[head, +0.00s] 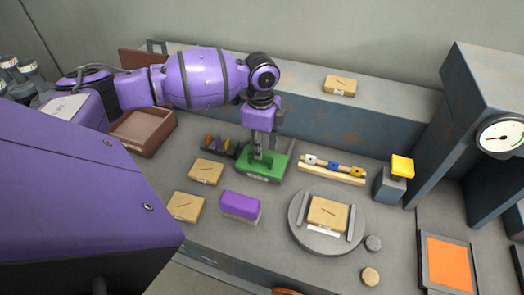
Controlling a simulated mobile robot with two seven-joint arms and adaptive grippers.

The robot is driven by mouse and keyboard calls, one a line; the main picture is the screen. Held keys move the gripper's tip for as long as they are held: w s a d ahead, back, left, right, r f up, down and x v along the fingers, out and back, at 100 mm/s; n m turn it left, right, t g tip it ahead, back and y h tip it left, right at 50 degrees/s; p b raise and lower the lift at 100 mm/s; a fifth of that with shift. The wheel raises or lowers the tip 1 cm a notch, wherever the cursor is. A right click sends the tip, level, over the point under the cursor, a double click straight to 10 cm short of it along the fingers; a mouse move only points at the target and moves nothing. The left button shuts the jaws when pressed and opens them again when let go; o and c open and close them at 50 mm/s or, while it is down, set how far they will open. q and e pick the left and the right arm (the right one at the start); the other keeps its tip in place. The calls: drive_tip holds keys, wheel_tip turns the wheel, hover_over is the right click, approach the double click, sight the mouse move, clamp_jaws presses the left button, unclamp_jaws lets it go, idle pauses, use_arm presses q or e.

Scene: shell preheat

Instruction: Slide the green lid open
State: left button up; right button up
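The green lid (275,161) lies on the counter near the middle of the head view, with a pale label along its front edge. My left gripper (263,152) points straight down at it, and its fingertips are at or just above the lid's top. A small raised part shows between or beside the fingers, but the gripper hides most of it. I cannot tell whether the fingers are open or shut on it. What is under the lid is hidden. My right gripper does not show.
Behind the lid is a raised ledge with a tan block (340,84). A rack with coloured pieces (222,146) stands close left, a wooden rail (333,172) right. A purple block (240,206) and a round plate (297,238) are in front. A brown box (143,131) stands at left.

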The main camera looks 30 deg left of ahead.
use_arm(q)
drive_tip(key=shift+f, duration=1.3)
clamp_jaws()
